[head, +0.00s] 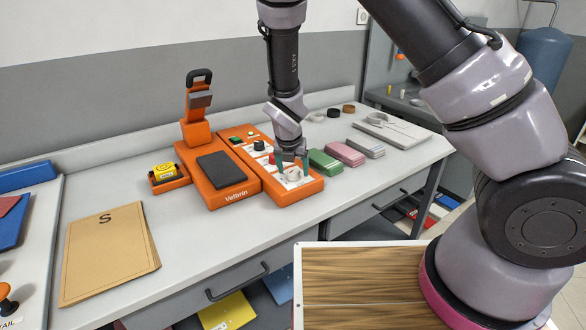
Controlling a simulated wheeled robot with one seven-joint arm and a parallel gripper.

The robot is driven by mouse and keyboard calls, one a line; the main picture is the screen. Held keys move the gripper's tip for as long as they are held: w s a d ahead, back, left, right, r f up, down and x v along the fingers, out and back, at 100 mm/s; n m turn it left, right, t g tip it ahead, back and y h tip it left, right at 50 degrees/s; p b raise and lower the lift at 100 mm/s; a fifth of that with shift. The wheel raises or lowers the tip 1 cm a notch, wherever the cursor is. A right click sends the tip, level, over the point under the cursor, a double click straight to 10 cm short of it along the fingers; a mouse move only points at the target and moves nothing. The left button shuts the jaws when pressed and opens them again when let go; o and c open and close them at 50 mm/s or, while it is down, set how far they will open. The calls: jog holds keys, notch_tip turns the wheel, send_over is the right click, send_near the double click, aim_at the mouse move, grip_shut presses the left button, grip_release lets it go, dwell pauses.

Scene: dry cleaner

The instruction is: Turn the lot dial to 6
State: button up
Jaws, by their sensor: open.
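An orange control box (315,186) sits on the grey counter with a light panel of small controls on top. My gripper (292,170) points down over the near part of this panel, its fingers apart around or just above a pale round dial (293,174). I cannot tell whether the fingers touch it. The dial's markings and setting are too small to read. A dark knob (259,145) and a red part (273,158) show farther back on the same panel.
Left of the box stands an orange Velbrin unit (228,197) with a dark pad and upright lever. Green (323,162), pink (345,153) and grey blocks lie close on the right. A brown folder (108,250) lies at left. The counter's front strip is clear.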

jog(key=shift+c, duration=0.3)
grip_shut()
